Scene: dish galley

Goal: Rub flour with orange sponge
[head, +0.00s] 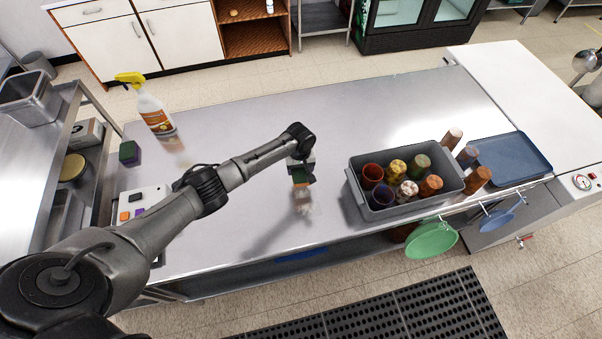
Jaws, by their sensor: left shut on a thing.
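My left gripper (301,167) is shut on the orange sponge (300,176), which shows orange with a dark green part. The sponge hangs just over the steel table (250,130), near its front edge. A small pale patch of flour (306,209) lies on the table just below the sponge in the picture. I cannot tell whether the sponge touches the table. My right gripper is not in view.
A grey bin (404,208) of several cups stands right of the gripper, with more cups and a blue tray (510,156) beyond. A spray bottle (154,108), a green-and-purple block (129,152) and a white button box (150,196) are left. The table's back middle is clear.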

